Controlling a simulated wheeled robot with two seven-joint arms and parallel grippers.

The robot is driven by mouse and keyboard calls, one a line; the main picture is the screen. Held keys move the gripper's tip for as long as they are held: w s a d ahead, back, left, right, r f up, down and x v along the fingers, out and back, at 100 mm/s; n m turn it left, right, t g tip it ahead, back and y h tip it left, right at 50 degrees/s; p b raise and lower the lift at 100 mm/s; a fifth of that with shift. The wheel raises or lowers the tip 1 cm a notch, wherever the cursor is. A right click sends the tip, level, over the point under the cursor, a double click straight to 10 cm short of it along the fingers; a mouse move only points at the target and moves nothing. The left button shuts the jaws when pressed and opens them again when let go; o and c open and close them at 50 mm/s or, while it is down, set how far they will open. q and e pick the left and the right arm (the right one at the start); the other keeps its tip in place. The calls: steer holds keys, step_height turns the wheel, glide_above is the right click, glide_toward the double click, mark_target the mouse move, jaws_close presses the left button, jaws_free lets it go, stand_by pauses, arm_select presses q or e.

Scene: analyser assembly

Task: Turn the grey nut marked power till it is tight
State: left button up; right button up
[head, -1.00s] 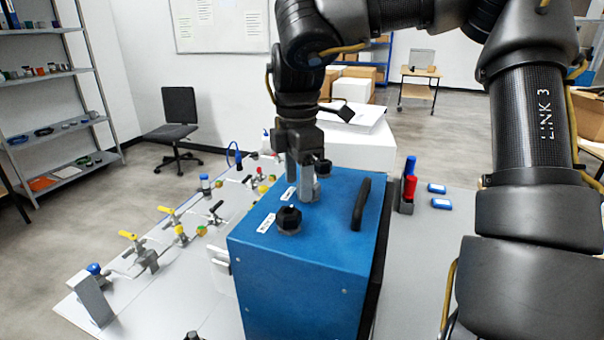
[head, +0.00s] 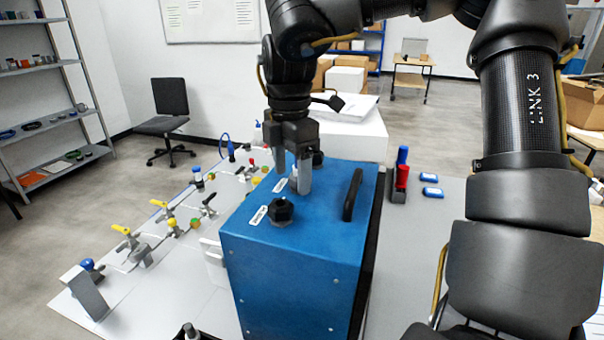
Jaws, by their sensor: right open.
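A blue box (head: 295,255) stands on the table with small white labels on its top; their print is too small to read. A dark, faceted knob-like nut (head: 281,211) sits near the front of the top, beside one label. Another dark knob (head: 318,158) shows behind my right gripper. My right gripper (head: 292,176) points down over the far left part of the top, with its fingers apart. Whether a grey nut is between or behind the fingers I cannot tell; the fingers hide that spot. My left gripper is not in view.
A black handle (head: 353,194) rises from the box top, right of the gripper. Pipes with yellow-handled valves (head: 125,238) lie on the left. Red and blue cylinders (head: 402,175) stand in a dark holder on the right. The table (head: 420,225) right of the box is partly clear.

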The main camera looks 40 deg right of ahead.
steer(key=n, duration=0.1)
steer(key=n+p, duration=0.2)
steer(key=n, duration=0.1)
steer(key=shift+s+r, duration=0.25)
steer(key=shift+s, duration=0.05)
steer(key=n+p, duration=0.1)
steer(key=n, duration=0.1)
steer(key=n+p, duration=0.1)
steer(key=n, duration=0.2)
steer(key=shift+s+n, duration=0.3)
steer(key=shift+s, duration=0.1)
steer(key=n, duration=0.1)
steer(key=n+p, duration=0.1)
steer(key=n, duration=0.3)
steer(key=shift+s+f, duration=0.15)
steer(key=shift+s, duration=0.15)
steer(key=n, duration=0.2)
steer(key=n+p, duration=0.1)
steer(key=shift+s+n, duration=0.25)
steer(key=shift+n, duration=0.15)
steer(key=shift+s+f+n, duration=0.1)
steer(key=shift+n, duration=1.1)
